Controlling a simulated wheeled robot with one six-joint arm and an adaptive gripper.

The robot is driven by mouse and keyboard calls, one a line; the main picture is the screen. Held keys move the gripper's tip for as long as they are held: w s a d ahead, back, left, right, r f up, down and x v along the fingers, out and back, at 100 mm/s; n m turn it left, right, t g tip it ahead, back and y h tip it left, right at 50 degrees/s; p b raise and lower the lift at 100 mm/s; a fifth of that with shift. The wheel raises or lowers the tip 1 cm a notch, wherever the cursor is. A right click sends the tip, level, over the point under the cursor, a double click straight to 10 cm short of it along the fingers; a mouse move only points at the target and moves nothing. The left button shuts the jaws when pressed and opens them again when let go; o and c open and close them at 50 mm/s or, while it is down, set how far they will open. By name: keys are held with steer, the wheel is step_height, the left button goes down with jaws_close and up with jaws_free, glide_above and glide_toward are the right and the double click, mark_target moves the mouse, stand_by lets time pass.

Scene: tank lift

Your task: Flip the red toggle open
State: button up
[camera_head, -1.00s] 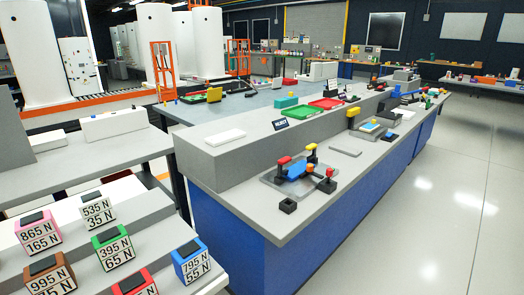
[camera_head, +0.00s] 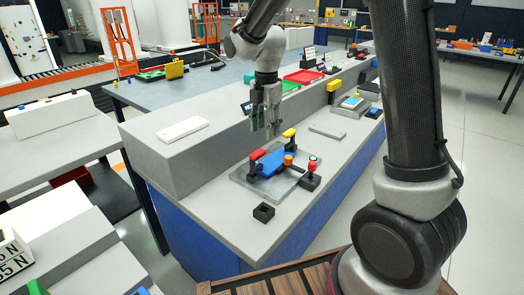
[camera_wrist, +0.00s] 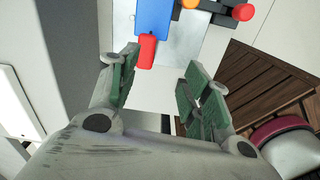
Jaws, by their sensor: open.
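A grey plate (camera_head: 243,177) on the bench holds a blue block (camera_head: 272,163) flanked by dark clamps. A red handle tip (camera_head: 257,154) stands at the block's left end; it shows in the wrist view (camera_wrist: 146,51) just ahead of the fingers, nearer the left one. A yellow tip (camera_head: 289,133) is behind the block. An orange knob (camera_head: 288,160) and a second red knob (camera_head: 312,164) sit to the right. My gripper (camera_head: 266,128) points down above the plate's back side, open and empty; its green pads (camera_wrist: 162,65) are apart and seem clear of everything.
A small black open box (camera_head: 263,212) stands on the bench in front of the plate. A raised grey ledge (camera_head: 165,150) with a white slab (camera_head: 183,129) runs behind. A flat grey plate (camera_head: 327,131) lies to the right.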

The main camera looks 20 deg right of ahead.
mark_target(258, 152)
steer(key=shift+w+a+f+n, duration=0.7)
steer(key=shift+w+a+f, duration=0.2)
steer(key=shift+a+f, duration=0.15)
step_height(258, 152, down, 7)
jaws_close()
